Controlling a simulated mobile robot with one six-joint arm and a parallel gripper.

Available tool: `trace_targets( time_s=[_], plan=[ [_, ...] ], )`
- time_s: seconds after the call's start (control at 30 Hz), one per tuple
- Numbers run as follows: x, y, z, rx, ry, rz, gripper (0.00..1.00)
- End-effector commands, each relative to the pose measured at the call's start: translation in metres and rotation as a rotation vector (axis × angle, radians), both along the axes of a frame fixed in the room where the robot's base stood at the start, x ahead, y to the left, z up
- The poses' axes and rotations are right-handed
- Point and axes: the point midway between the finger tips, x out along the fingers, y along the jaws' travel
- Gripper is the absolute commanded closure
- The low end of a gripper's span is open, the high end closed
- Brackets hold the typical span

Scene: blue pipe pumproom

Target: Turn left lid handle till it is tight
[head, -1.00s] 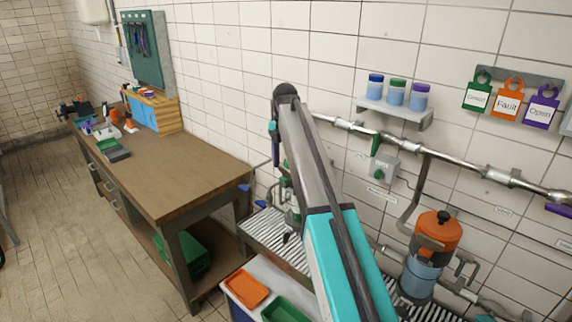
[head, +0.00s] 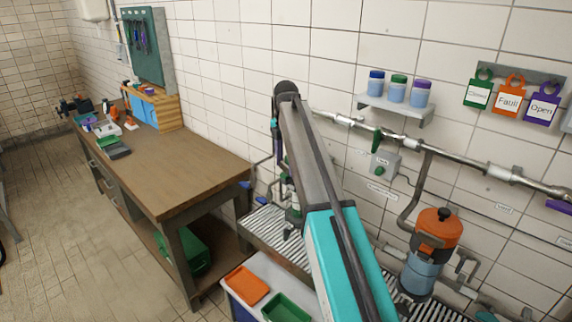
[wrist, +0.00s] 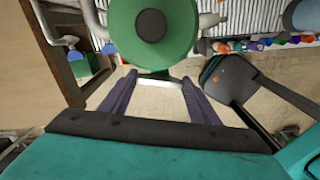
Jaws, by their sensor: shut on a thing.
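The green left lid (wrist: 122,22), round with a black knob (wrist: 151,25) in its middle, fills the top centre of the wrist view. In the head view my arm hides most of the left lid and the gripper.
An orange-lidded blue vessel (head: 437,232) stands to the right, by the wall pipe (head: 470,167). A workbench (head: 170,165) is at the left. A cart with an orange tray (head: 247,285) and a green tray (head: 287,308) stands in front. A shelf with jars (head: 396,108) hangs above.

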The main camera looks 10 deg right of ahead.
Motion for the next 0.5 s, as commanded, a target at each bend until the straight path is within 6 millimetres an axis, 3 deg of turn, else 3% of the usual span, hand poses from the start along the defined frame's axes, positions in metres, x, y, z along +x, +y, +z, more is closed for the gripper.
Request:
trace_targets(
  time_s=[0.4,0.43,0.5],
  plan=[
    [0.0002,-0.0012,0.0006,-0.002,-0.001,-0.050,0.66],
    [0.0002,-0.0012,0.0006,-0.002,-0.001,-0.050,0.42],
    [0.0003,-0.0011,0.0006,-0.002,-0.001,-0.050,0.30]
  ],
)
